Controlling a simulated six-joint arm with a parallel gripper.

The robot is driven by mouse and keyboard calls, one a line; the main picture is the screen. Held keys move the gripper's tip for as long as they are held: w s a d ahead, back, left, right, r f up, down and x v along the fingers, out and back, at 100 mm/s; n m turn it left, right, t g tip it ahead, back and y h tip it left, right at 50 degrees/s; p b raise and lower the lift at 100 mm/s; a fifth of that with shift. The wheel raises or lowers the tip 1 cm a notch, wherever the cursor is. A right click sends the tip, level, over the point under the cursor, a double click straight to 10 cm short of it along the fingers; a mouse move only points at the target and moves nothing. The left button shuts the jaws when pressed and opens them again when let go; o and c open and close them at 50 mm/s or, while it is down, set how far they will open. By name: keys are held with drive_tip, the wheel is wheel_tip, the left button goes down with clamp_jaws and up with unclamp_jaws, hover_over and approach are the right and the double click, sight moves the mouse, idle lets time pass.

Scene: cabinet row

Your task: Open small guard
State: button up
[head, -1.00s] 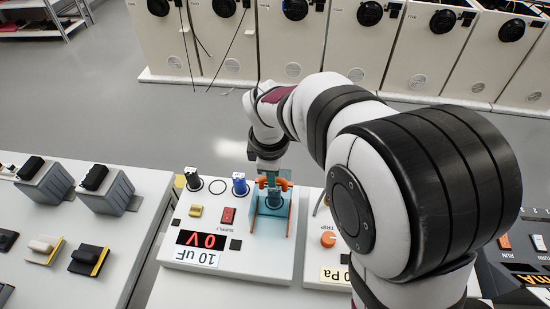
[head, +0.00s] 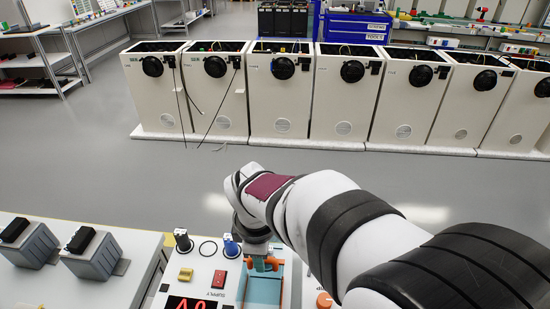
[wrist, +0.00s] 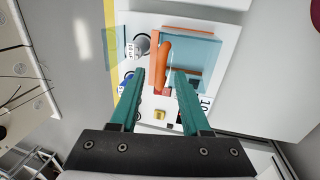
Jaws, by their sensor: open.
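The small guard (head: 260,290) is a clear blue cover with orange edges on the white panel, partly cut off in the head view. It also shows in the wrist view (wrist: 190,65), with an orange bar (wrist: 162,68) along its left side. My gripper (wrist: 160,74) is open, with its teal fingertips on either side of the orange bar in the picture. I cannot tell whether they touch it. In the head view my gripper (head: 261,262) is at the guard's far end, its fingers mostly hidden. How far the guard is raised is unclear.
Beside the guard on the panel are a blue knob (head: 231,246), a black knob (head: 183,240), a red switch (head: 219,279) and a yellow block (head: 186,274). Grey blocks (head: 95,258) stand on the left panel. White cabinets (head: 283,100) line the floor behind.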

sight(261, 284)
drive_tip(key=s+r, duration=0.3)
drive_tip(key=r, duration=1.1)
drive_tip(key=shift+r, duration=0.4)
drive_tip(key=s+d+f+m+g+y, duration=0.1)
drive_tip(key=s+d+f+m, duration=0.4)
drive_tip(key=s+m, duration=0.3)
drive_tip(key=s+d+f+m+g, duration=0.1)
drive_tip(key=s+d+f+m, duration=0.5)
drive_tip(key=m, duration=0.9)
drive_tip(key=s+d, duration=0.1)
drive_tip(key=s, duration=0.2)
drive_tip(key=shift+s+d+m+y, duration=0.3)
drive_tip(key=shift+y, duration=0.1)
